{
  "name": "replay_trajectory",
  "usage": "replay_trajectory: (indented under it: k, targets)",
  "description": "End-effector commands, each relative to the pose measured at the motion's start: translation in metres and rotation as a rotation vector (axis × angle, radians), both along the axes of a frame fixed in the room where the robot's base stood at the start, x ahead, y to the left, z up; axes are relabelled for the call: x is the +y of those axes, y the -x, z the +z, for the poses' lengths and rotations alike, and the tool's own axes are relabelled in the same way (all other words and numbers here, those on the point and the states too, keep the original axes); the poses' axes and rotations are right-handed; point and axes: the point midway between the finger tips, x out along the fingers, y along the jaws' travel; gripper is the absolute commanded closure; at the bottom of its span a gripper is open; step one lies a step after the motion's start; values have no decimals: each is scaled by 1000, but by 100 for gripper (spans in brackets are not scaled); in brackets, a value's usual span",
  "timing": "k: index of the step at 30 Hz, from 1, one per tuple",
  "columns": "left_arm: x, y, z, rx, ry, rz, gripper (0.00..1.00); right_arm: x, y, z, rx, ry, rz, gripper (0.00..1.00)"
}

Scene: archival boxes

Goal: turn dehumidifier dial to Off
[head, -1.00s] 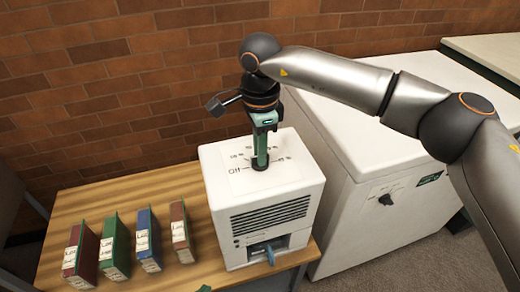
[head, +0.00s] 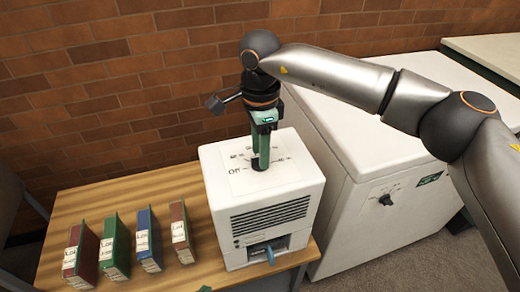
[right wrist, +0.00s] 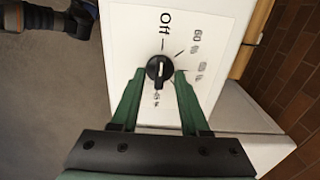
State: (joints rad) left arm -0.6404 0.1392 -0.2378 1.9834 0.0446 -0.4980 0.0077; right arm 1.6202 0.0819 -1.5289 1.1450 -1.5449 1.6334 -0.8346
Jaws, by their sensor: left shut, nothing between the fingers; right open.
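The white dehumidifier (head: 262,195) stands on a wooden table, its printed dial face on top. The black dial (right wrist: 159,69) shows in the right wrist view, with a white line on it running roughly toward and away from the Off label (right wrist: 165,21). I cannot tell which end is the pointer. My right gripper (right wrist: 160,73) is open, pointing down, its green fingers on either side of the dial; contact is unclear. Only a small tip of my left gripper (head: 204,289) shows at the bottom edge.
Several archival boxes (head: 116,246) stand on the wooden table (head: 130,196) left of the dehumidifier. A larger white cabinet (head: 350,120) with its own black knob (head: 386,199) stands to the right. A brick wall (head: 120,90) is behind.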

Motion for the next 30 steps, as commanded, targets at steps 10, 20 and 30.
replay_trajectory:
  k: [10,20,30]
  targets:
    - [0,-1,4,-4,1,0,100,0,-1,70,-5,-2,0,55]
    - [3,-1,7,-10,-4,7,100,0,0,117,-3,-1,1,55]
    - [6,0,5,-5,-6,11,100,0,0,121,-1,-1,1,55]
